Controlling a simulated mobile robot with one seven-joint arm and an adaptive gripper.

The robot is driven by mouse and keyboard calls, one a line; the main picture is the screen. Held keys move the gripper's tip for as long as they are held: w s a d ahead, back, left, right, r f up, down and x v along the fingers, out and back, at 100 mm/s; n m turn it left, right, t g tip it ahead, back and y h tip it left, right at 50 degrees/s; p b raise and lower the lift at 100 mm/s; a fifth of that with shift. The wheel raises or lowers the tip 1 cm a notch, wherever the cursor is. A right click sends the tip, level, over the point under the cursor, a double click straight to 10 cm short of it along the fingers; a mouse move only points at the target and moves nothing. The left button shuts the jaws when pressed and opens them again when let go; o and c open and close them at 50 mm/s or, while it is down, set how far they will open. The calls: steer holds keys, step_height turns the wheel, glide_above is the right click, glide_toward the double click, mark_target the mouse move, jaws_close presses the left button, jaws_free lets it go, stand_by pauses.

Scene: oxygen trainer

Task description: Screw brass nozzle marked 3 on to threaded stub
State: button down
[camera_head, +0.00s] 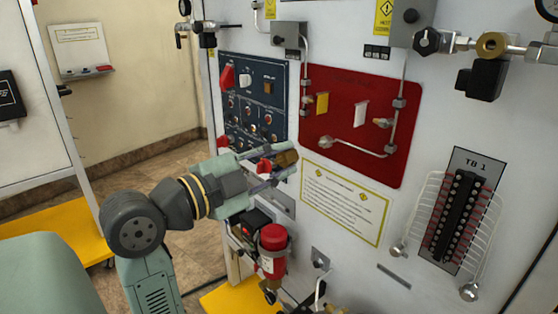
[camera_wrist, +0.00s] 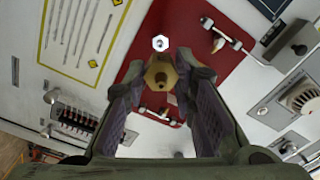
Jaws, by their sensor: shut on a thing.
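My gripper (camera_head: 284,160) is shut on a brass nozzle (camera_head: 287,159), held in front of the wall panel near the red plate's lower left. In the wrist view the nozzle (camera_wrist: 161,77) sits between the fingertips, its hexagonal body and narrower round part showing. Its number cannot be read. A silver hexagonal fitting with a dark centre (camera_wrist: 160,43), perhaps the threaded stub, shows just beyond the nozzle, slightly above it in the wrist picture. The nozzle appears apart from it; the gap in depth is hard to judge. I cannot tell this fitting surely in the head view.
The red plate (camera_head: 352,95) carries thin tubing and fittings. A dark blue switch panel (camera_head: 250,80) stands left of it, and a white placard (camera_head: 345,200) below. A red cylinder (camera_head: 272,250) sits under my gripper. The terminal block (camera_head: 458,215) is at right.

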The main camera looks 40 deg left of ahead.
mark_target(320, 145)
steer(key=shift+p, duration=0.4)
steer(key=shift+w+d+p, duration=0.2)
steer(key=shift+w+p, duration=0.45)
steer(key=shift+w, duration=2.35)
steer(key=shift+p, duration=1.15)
steer(key=shift+w+d+p, duration=0.1)
steer(key=shift+w+p, duration=0.25)
steer(key=shift+w, duration=0.5)
steer(key=shift+m+b, duration=0.85)
steer(key=shift+m, duration=1.05)
